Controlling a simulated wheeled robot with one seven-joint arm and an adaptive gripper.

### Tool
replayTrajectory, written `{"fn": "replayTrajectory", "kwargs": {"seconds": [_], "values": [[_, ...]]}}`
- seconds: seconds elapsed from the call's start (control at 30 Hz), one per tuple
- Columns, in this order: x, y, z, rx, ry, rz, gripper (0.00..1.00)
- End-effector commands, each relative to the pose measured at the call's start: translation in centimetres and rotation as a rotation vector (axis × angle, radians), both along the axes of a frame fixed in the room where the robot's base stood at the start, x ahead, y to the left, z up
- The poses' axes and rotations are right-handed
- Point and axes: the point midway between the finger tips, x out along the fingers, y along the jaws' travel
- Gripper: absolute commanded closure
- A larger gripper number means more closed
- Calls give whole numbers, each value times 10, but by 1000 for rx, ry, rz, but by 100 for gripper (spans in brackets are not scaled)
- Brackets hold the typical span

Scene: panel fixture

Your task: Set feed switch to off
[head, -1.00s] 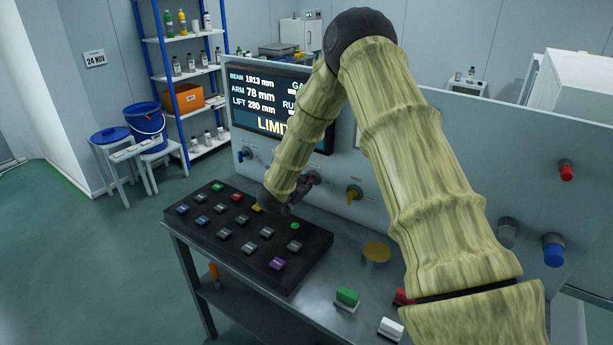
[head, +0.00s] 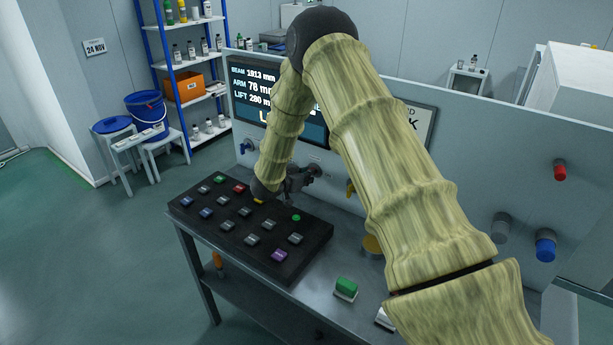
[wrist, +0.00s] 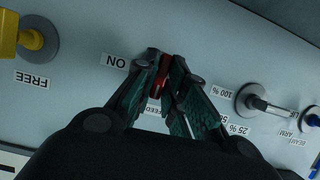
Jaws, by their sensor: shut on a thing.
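The feed switch is on the upright panel, with a red handle (wrist: 155,84) that shows between my fingertips in the wrist view. An ON label is just left of it and a partly covered FEED label is below it; the lettering is upside down. My gripper (wrist: 163,80) is shut on the red handle. In the head view my gripper (head: 304,179) reaches the panel above the button box. The red handle is hidden there, and the switch's exact angle is hard to tell. No OFF label shows.
A yellow knob (wrist: 30,39) is left of the switch in the wrist view, and a grey knob (wrist: 249,101) with percent labels is to the right. The black button box (head: 300,268) lies on the bench below my gripper.

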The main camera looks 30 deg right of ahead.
Motion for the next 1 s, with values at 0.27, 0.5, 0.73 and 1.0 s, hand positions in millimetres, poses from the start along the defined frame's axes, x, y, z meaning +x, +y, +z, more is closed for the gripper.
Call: {"fn": "replayTrajectory", "kwargs": {"seconds": [0.27, 0.5, 0.73, 1.0], "values": [[-3, 1, -5, 5, 6, 0, 68], [-1, 1, -2, 3, 3, -1, 68], [-4, 10, 2, 3, 2, 1, 68], [-20, 49, 19, 3, 3, 3, 68]]}}
